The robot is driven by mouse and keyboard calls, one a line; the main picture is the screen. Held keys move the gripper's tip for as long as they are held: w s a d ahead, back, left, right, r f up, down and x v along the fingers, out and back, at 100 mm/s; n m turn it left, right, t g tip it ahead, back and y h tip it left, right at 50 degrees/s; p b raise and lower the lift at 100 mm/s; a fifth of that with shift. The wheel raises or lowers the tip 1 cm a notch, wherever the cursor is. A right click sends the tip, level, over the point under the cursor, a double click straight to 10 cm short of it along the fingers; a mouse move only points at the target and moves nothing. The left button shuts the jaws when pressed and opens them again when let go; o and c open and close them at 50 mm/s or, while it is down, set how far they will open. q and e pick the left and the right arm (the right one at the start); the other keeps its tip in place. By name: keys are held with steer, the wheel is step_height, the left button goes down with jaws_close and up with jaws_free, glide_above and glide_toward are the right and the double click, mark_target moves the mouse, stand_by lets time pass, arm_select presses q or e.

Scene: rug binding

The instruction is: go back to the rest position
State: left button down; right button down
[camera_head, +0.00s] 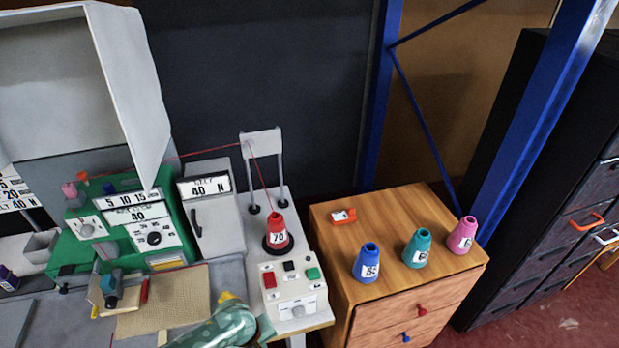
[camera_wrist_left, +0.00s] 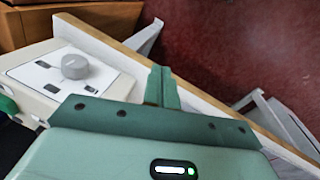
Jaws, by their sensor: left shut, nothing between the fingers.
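My left gripper (camera_wrist_left: 162,88) shows in the left wrist view with its two green fingers together and nothing between them. It is over the edge of the work table, close to the white control box (camera_wrist_left: 72,72) with a grey knob. In the head view my green left arm shows at the bottom centre, in front of the same control box (camera_head: 290,288); its fingertips are hard to make out there. My right gripper is in neither view.
A green sewing machine (camera_head: 95,243) stands at the left beside a tan rug piece (camera_head: 172,300). A red cone (camera_head: 277,232) sits on its stand. Blue (camera_head: 367,264), teal (camera_head: 417,248) and pink (camera_head: 461,236) cones stand on the wooden cabinet (camera_head: 330,250). Red floor shows at the right.

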arm_select(q)
steer(key=s+a+f+m+b, duration=0.2)
steer(key=s+a+f+b, duration=0.2)
steer(key=s+f, duration=0.45)
steer(key=s+a+f+m+b, duration=0.25)
steer(key=s+f, duration=0.35)
steer(key=f, duration=0.6)
steer(key=s+a+f+m+b, duration=0.1)
steer(key=s+a+f+b, duration=0.1)
steer(key=s, duration=0.5)
steer(key=s+a+f+m+y+b, duration=0.1)
steer(key=s+a+f+m+b, duration=0.1)
steer(key=s+f, duration=0.2)
steer(key=s+a+f+m+b, duration=0.1)
steer(key=s+a+f+m, duration=0.1)
steer(key=s, duration=0.8)
steer(key=shift+a+f+g+y+b, duration=0.15)
steer(key=shift+f+g+y+b, duration=0.2)
steer(key=shift+f, duration=0.3)
